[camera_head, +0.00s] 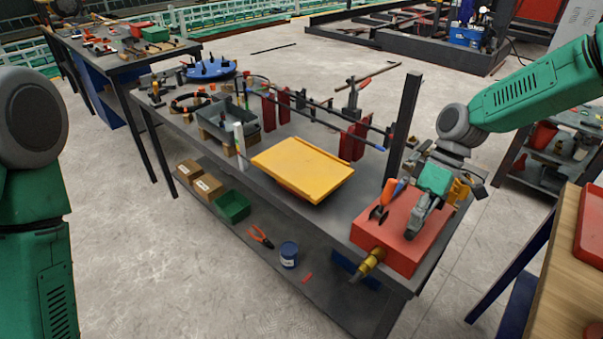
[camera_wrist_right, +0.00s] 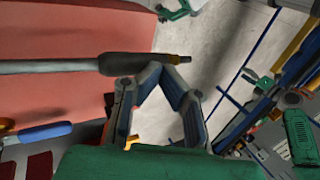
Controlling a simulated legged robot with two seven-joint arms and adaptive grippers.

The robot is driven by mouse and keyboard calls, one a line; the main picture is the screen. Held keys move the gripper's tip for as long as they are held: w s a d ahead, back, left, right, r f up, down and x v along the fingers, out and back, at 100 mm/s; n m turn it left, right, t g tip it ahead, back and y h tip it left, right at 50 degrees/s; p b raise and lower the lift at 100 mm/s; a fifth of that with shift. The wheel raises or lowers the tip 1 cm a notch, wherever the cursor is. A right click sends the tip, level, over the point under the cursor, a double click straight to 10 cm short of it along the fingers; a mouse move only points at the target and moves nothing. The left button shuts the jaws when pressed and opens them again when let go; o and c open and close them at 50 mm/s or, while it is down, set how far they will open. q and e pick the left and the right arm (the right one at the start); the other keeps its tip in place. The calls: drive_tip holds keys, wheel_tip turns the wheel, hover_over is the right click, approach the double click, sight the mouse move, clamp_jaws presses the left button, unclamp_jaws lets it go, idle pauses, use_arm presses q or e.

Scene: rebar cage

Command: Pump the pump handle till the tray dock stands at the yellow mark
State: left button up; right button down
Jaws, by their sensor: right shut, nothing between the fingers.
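The pump handle (camera_wrist_right: 140,64) is a grey bar with a dark grip, crossing the upper left of the right wrist view over a red surface. My right gripper (camera_wrist_right: 160,78) is shut and empty, its fingertips right by the grip. I cannot tell whether they touch it. In the head view my right gripper (camera_head: 413,226) is over the red pump box (camera_head: 402,250) and hides most of the handle. A yellow slab (camera_head: 303,165), perhaps the tray dock, stands slightly above the bench. I cannot make out the yellow mark. My left gripper is out of view.
A brass fitting (camera_head: 367,264) sticks out of the box's front. A dark upright post (camera_head: 405,120) and red clamps (camera_head: 353,140) stand behind. The lower shelf holds a green bin (camera_head: 233,206) and a blue can (camera_head: 289,255).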

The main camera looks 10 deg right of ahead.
drive_tip(key=shift+f, duration=0.15)
wheel_tip(320, 180, up, 9)
drive_tip(key=w+p, duration=0.2)
drive_tip(key=p, duration=0.5)
drive_tip(key=shift+d, duration=0.3)
drive_tip(key=shift+w, duration=0.1)
idle(0.7)
drive_tip(key=shift+s+a+f, duration=0.25)
drive_tip(key=shift+f, duration=0.25)
drive_tip(key=shift+s+a+f, duration=0.2)
drive_tip(key=shift+a+f, duration=0.05)
drive_tip(key=shift+f, duration=0.4)
